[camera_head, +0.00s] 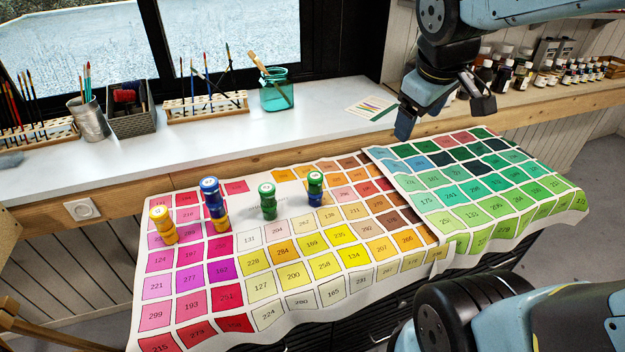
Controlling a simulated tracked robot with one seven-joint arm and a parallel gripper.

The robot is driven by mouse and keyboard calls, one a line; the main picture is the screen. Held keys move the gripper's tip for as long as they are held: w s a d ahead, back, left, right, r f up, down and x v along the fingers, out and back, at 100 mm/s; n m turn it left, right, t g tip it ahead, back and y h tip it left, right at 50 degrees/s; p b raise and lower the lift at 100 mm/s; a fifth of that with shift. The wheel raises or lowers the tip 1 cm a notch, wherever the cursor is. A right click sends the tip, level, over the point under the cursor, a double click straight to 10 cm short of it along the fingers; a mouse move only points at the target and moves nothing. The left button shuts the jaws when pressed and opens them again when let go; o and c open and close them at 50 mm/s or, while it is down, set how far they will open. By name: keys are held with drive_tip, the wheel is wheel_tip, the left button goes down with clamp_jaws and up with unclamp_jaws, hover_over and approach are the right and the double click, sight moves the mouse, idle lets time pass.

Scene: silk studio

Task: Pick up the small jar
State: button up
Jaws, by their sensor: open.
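Several small jars stand upright on a silk colour chart (300,270). A yellow jar (163,226) is at the left. Beside it is a taller stack with a blue jar (211,200) on top and a yellow part (219,223) below. A green jar (268,203) stands alone near the middle. To its right, a green jar (315,184) sits over a blue part (315,200). I cannot tell which one is the small jar. My gripper (440,115) is open and empty, up and to the right of the jars, above the chart's far edge.
A white sill behind holds brush racks (207,105), a metal cup (89,122), a dark basket (132,110) and a teal glass jar (276,92). Several bottles (505,75) line the wooden shelf at the right. A second green chart (480,190) lies clear of jars.

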drive_tip(key=w+a+f+n, duration=0.4)
drive_tip(key=w+n, duration=0.2)
drive_tip(key=n, duration=1.8)
approach(315, 175)
drive_tip(key=shift+g+h, duration=0.3)
drive_tip(key=shift+h, duration=0.1)
drive_tip(key=x, duration=1.2)
drive_tip(key=shift+w+a+f, duration=0.2)
drive_tip(key=shift+a, duration=0.05)
drive_tip(key=c, duration=1.1)
drive_tip(key=shift+r, duration=0.1)
